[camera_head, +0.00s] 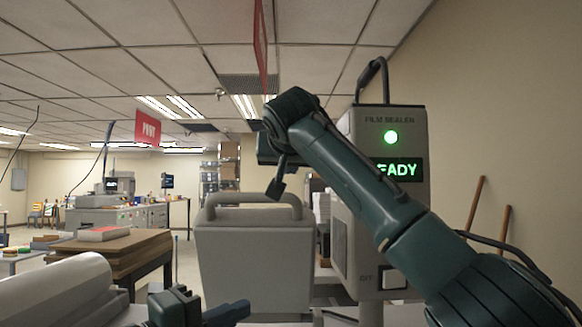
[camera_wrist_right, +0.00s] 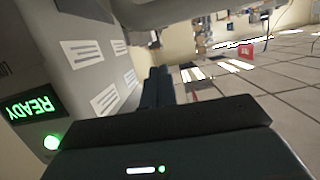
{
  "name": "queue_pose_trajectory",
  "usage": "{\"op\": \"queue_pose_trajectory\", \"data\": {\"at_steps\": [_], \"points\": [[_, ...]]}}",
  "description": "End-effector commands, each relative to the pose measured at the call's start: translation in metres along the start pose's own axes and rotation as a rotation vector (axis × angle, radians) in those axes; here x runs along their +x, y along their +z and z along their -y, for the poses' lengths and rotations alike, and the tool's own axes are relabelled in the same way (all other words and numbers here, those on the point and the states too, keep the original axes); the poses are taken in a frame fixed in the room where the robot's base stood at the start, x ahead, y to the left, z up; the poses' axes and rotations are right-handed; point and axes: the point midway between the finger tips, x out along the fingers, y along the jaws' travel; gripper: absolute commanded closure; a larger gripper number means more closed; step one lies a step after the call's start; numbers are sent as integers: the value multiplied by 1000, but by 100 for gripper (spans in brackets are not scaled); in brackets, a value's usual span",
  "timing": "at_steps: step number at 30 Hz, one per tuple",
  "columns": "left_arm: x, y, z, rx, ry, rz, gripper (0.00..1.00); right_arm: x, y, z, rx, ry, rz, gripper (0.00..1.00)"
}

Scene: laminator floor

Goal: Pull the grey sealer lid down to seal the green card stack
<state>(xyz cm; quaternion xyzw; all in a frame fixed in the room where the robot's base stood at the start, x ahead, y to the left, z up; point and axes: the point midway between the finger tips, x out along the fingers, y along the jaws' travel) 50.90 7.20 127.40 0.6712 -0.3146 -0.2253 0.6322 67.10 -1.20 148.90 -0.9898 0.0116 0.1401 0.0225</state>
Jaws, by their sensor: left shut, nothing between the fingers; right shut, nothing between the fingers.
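The grey sealer lid (camera_head: 253,262) stands in the middle of the head view, broad face toward me, with a grey bar handle (camera_head: 252,197) along its top. It stands beside the film sealer (camera_head: 407,140), whose screen reads READY under a green light. My right gripper (camera_head: 276,188) is shut and empty, pointing down just above or in front of the handle; I cannot tell whether it touches. Its dark fingers (camera_wrist_right: 158,86) show in the right wrist view beside the sealer housing (camera_wrist_right: 85,50). My left gripper (camera_head: 240,311) is shut and empty, low in front of the lid. The green card stack is not visible.
A white roll (camera_head: 55,290) lies at the lower left. Behind it, a table bears brown boards (camera_head: 115,248). My right arm covers part of the sealer. Open floor lies between the table and the far machines.

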Motion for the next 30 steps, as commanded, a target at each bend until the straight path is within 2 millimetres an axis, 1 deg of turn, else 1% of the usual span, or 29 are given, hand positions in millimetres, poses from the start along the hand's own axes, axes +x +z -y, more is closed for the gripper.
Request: {"op": "queue_pose_trajectory", "data": {"at_steps": [1, 18, 30], "points": [[0, 0, 0, 0, 0, 0, 100, 4, 0, 0, 0, 2, 1, 100], [0, 0, 0, 0, 0, 0, 100, -9, 35, 0, 0, 0, 0, 100], [0, 0, 0, 0, 0, 0, 100, -10, 38, 0, 0, 0, 0, 100]]}}
